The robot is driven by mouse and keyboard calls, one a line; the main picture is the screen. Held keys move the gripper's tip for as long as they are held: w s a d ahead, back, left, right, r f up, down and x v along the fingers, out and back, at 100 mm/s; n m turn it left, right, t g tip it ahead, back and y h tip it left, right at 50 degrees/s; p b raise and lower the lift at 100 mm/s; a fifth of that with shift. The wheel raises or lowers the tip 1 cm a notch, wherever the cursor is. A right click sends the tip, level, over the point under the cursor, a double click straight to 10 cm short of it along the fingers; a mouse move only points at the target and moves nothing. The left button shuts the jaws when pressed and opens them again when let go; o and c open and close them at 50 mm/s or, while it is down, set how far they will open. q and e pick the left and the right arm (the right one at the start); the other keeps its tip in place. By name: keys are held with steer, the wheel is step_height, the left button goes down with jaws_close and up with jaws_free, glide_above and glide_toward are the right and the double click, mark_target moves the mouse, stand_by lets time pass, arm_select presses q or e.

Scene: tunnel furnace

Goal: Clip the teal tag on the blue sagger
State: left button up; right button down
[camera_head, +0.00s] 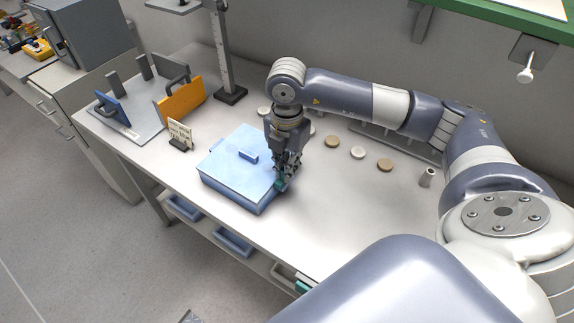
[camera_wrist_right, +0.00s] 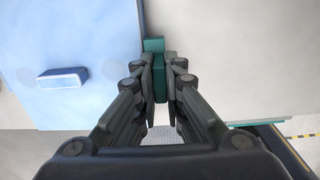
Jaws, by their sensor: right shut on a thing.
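The blue sagger (camera_head: 233,170) is a light blue lidded box on the white table, near its front edge. Its lid has a small raised blue handle. The sagger also fills the left of the right wrist view (camera_wrist_right: 75,45). My right gripper (camera_head: 284,180) is at the right side of the sagger and is shut on the teal tag (camera_wrist_right: 153,46). The tag stands between the fingers beside the sagger's edge; I cannot tell whether it touches the sagger. In the head view only a bit of the tag (camera_head: 281,185) shows below the fingers. My left gripper is not in view.
A small sign (camera_head: 180,135) stands behind the sagger to the left, near an orange plate (camera_head: 181,101). Several round discs (camera_head: 332,141) lie behind and right of the gripper. A height stand (camera_head: 229,60) is at the back. The table right of the sagger is mostly clear.

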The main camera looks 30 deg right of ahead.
steer(key=shift+f+b, duration=0.8)
steer(key=shift+f, duration=0.2)
steer(key=c, duration=1.6)
jaws_free()
steer(key=shift+r, duration=0.1)
step_height(320, 180, up, 12)
steer(key=shift+s+f, duration=0.1)
